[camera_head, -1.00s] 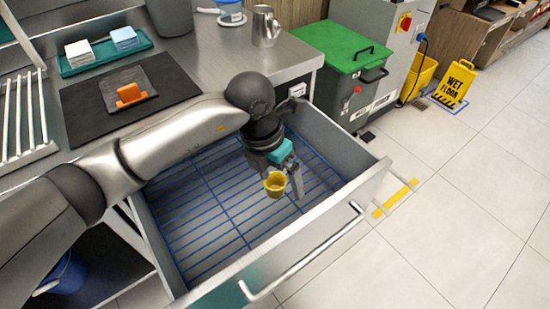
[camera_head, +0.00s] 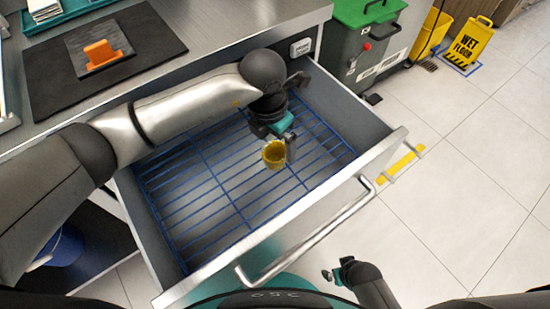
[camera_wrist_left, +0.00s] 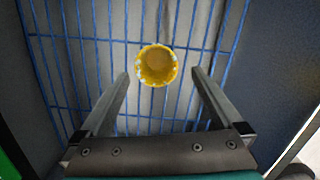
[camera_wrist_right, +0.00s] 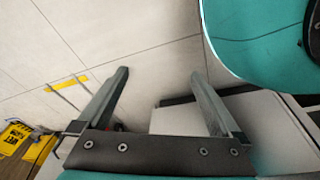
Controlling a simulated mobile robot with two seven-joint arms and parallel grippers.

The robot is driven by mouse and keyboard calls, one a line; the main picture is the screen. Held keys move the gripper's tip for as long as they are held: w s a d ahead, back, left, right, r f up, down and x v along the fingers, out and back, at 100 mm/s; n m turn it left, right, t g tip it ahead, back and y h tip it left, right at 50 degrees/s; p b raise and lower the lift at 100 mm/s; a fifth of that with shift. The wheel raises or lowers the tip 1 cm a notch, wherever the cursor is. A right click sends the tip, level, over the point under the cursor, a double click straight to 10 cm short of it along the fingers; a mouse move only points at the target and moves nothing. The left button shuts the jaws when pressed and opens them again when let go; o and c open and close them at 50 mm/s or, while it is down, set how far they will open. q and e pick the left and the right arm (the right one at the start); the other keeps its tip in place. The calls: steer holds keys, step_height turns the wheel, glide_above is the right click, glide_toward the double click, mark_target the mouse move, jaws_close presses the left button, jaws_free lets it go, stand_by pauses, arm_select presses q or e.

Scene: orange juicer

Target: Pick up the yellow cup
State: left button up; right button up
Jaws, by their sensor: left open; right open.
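The yellow cup (camera_head: 274,153) is inside the open drawer (camera_head: 345,190), over the blue wire rack (camera_head: 215,180). It also shows from above in the left wrist view (camera_wrist_left: 156,65), with its round mouth facing the camera. My left gripper (camera_head: 284,146) is open over the drawer, and its arm hides part of the rack. In the left wrist view its fingertips lie on either side of the cup with a gap on each side. I cannot tell how far below the tips the cup is. My right gripper (camera_wrist_right: 158,76) is open and empty, outside the drawer above the floor.
The drawer's walls and front handle (camera_head: 310,240) surround the work area. A counter with a black mat (camera_head: 60,90) and orange-handled tool (camera_head: 100,52) is behind. A green-lidded bin (camera_head: 365,12) and wet-floor sign (camera_head: 470,42) stand back right.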

arm_select(q)
steer(key=b, duration=0.2)
glide_above(275, 156)
steer(key=s, duration=0.2)
steer(key=shift+s+f, duration=0.1)
steer(key=shift+f, duration=2.05)
steer(key=shift+f+b, duration=0.5)
steer(key=shift+f, duration=0.95)
arm_select(e)
steer(key=w+a+r, duration=0.2)
steer(key=w+r, duration=0.1)
steer(key=r, duration=0.3)
steer(key=shift+w+a, duration=0.15)
steer(key=shift+a, duration=0.15)
arm_select(q)
steer(key=shift+c, duration=0.4)
steer(key=shift+w, duration=0.2)
steer(key=c, duration=1.2)
steer(key=shift+o, duration=0.2)
steer(key=shift+r, duration=0.15)
